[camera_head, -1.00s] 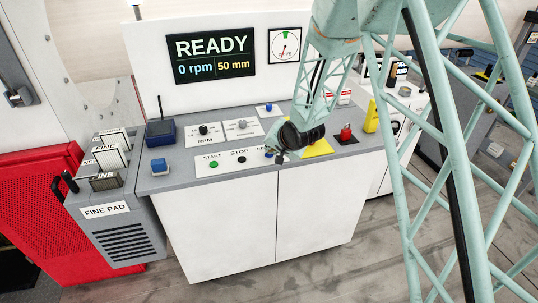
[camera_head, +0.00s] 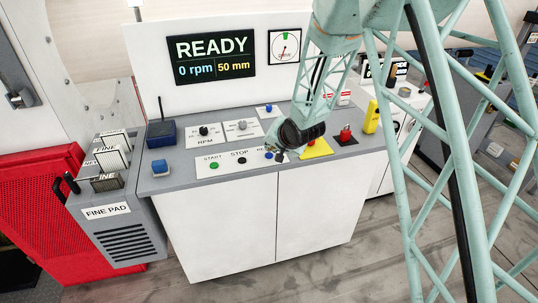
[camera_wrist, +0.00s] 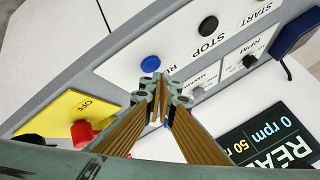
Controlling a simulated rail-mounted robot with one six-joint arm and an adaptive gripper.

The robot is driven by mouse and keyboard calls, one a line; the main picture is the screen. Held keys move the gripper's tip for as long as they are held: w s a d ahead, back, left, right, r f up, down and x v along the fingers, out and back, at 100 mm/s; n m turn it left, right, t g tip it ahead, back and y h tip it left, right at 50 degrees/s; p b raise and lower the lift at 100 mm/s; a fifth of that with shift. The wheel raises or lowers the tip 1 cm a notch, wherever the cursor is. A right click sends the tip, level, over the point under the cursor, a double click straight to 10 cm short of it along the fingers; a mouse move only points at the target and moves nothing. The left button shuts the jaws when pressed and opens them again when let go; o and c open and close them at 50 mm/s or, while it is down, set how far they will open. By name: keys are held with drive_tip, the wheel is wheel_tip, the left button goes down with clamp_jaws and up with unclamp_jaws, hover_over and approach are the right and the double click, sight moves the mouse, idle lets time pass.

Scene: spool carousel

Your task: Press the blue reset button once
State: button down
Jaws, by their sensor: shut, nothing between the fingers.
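The blue reset button (camera_wrist: 150,64) is round and sits on the white START/STOP label plate, by a label starting "RE". My gripper (camera_wrist: 163,82) is shut and empty. In the wrist view its fingertips show just below the button in the picture, close to it; I cannot tell whether they touch. In the head view the button (camera_head: 268,155) shows at the left edge of my gripper (camera_head: 280,156), which hides part of the label.
A black STOP button (camera_wrist: 208,26) and a green START button (camera_head: 214,165) share the plate. A red knob (camera_wrist: 82,133) stands on a yellow OFF plate (camera_wrist: 55,118). The display (camera_head: 212,58) reads READY, 0 rpm, 50 mm. A blue box (camera_head: 159,167) sits at the left console corner.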

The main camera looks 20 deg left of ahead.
sight(272, 155)
idle(0.3)
drive_tip(key=shift+r+p, duration=1.8)
drive_tip(key=shift+r, duration=0.7)
drive_tip(key=shift+d+r, duration=0.15)
drive_tip(key=shift+d, duration=0.05)
drive_tip(key=s+d+r+h+b, duration=0.1)
drive_tip(key=d+r, duration=0.5)
drive_tip(key=d, duration=0.2)
drive_tip(key=s+d+r+h+b, duration=0.1)
drive_tip(key=s+d+r+h, duration=0.1)
drive_tip(key=d+r, duration=0.6)
drive_tip(key=s+d+r+h+b, duration=0.1)
drive_tip(key=s+d+r, duration=0.4)
drive_tip(key=d, duration=0.4)
drive_tip(key=s+d+r+h, duration=0.1)
drive_tip(key=s+d+r, duration=0.2)
drive_tip(key=s+d, duration=0.45)
drive_tip(key=s+d+r+g+h+b, duration=0.1)
drive_tip(key=s+d+r, duration=0.1)
drive_tip(key=s+d, duration=0.55)
drive_tip(key=s+d+r+g+b, duration=0.15)
drive_tip(key=s+d, duration=0.35)
drive_tip(key=s, duration=0.5)
drive_tip(key=s+d, duration=0.2)
drive_tip(key=s, duration=0.8)
drive_tip(key=s+d+f+b, duration=0.1)
drive_tip(key=s+d, duration=0.1)
drive_tip(key=s, duration=0.9)
drive_tip(key=shift+s+f+n, duration=0.2)
drive_tip(key=shift+n, duration=0.2)
